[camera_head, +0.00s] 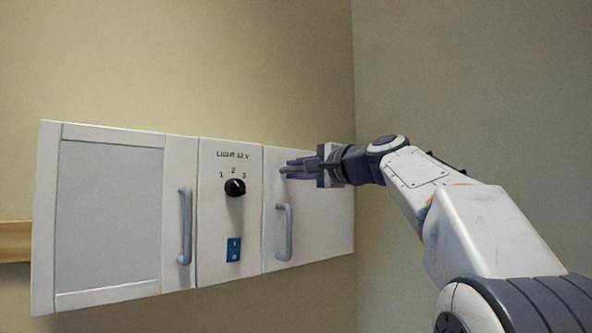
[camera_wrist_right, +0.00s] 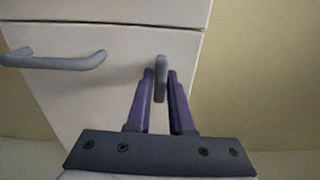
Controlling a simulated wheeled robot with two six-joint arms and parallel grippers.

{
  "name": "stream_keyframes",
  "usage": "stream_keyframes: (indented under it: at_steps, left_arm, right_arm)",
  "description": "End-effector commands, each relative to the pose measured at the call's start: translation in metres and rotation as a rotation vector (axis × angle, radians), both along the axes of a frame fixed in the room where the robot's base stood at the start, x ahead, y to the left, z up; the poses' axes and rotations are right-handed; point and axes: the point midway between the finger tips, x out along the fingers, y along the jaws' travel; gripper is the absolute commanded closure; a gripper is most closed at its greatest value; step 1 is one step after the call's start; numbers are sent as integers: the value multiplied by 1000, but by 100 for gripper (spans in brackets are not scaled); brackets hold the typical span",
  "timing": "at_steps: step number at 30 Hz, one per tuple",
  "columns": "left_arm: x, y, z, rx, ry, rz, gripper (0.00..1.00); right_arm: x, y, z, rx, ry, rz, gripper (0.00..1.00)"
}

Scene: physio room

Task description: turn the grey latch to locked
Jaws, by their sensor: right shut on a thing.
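The grey latch (camera_wrist_right: 161,77) is on the front of the white cabinet's right door (camera_head: 305,225), above that door's grey handle (camera_head: 284,232). In the right wrist view the latch stands between the two purple fingers of my right gripper (camera_wrist_right: 160,85), which is shut on it. In the head view my right gripper (camera_head: 294,168) reaches in from the right and its fingers cover most of the latch. Any lock markings by the latch are hidden or too small to read. My left gripper is not in view.
The middle panel has a black rotary knob (camera_head: 235,187) marked 1, 2, 3 and a blue switch (camera_head: 233,249). The left door has a grey handle (camera_head: 185,226). A wooden rail (camera_head: 15,241) is at the far left. The walls around are bare.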

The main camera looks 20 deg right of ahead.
Motion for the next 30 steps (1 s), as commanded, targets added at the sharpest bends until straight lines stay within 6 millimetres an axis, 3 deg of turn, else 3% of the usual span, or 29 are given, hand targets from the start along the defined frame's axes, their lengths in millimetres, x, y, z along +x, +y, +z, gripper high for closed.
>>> stream_keyframes:
  at_steps: [7, 8, 9, 10, 22, 30]
  left_arm:
    - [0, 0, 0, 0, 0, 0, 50]
    - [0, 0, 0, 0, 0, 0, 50]
    - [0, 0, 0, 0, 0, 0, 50]
    - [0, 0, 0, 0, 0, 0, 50]
    - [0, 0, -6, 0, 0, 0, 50]
    - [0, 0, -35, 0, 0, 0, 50]
  right_arm:
    - [0, -1, 0, 0, -2, -4, 100]
    - [0, -1, 0, -1, -1, -4, 69]
    - [0, -1, 0, -1, -1, -3, 54]
    - [0, -1, 0, -1, -1, -3, 51]
    - [-7, -3, -2, -1, -3, -2, 51]
    - [-54, -21, -5, -4, -3, -8, 51]
